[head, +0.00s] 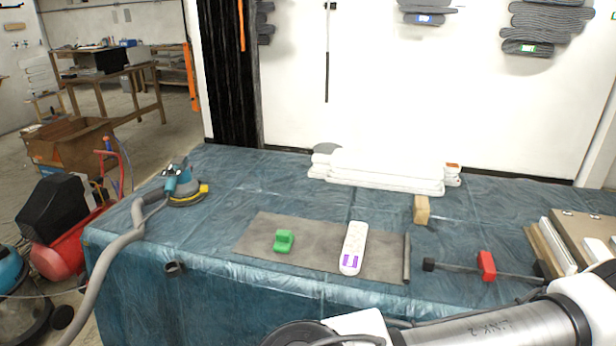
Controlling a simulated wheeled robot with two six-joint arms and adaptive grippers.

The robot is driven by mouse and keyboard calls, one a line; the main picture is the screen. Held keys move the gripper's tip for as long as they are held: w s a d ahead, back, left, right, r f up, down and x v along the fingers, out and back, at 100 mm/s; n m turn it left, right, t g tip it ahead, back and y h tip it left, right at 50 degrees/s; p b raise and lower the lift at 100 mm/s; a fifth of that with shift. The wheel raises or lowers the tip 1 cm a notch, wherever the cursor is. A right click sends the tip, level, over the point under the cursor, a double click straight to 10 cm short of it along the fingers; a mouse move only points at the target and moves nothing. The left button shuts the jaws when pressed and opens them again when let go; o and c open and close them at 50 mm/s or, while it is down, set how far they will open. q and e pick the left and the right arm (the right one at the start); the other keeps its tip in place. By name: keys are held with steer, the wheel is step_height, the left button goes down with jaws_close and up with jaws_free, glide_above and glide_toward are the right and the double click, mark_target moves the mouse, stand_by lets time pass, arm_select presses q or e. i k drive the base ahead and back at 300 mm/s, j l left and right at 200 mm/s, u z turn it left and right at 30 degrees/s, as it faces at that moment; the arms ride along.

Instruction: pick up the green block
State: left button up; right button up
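A small green block (284,241) sits on the left part of a grey mat (262,228) on the blue-covered table. Part of it looks raised, like a grip. Nothing touches it. A part of my own arm shows at the bottom right, away from the block. Neither my left nor my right gripper shows in the head view.
A dark rod (407,258), a clamp with a red part (486,266) and a wooden block (421,210) lie further right. White stacked slabs (385,172) lie behind; a sander (181,186) stands left.

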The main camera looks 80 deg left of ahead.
mark_target(284, 239)
steer(key=k+j+u, duration=0.1)
steer(key=u, duration=2.7)
